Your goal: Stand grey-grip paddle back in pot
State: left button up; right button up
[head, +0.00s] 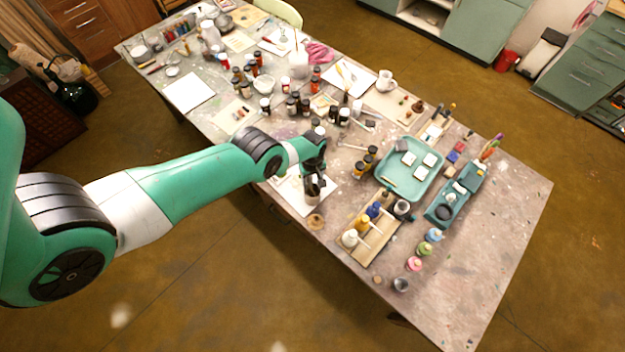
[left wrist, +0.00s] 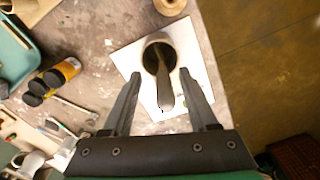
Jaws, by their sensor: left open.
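My left gripper (left wrist: 160,76) is open, with one finger on each side of the paddle and clear space between. In the head view my left gripper (head: 313,182) is over the white sheet (head: 291,192) near the table's front edge and largely covers the pot and paddle. My right gripper is not in view.
To the right are a wooden rack of bottles (head: 372,240), a teal tray (head: 432,178) and a small round wooden item (head: 315,222). Dark-capped jars (head: 365,163) stand close by. The table's right front corner (head: 465,300) is largely clear.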

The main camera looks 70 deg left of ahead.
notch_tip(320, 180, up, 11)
jog(key=p, duration=1)
jog(key=shift+p, duration=0.4)
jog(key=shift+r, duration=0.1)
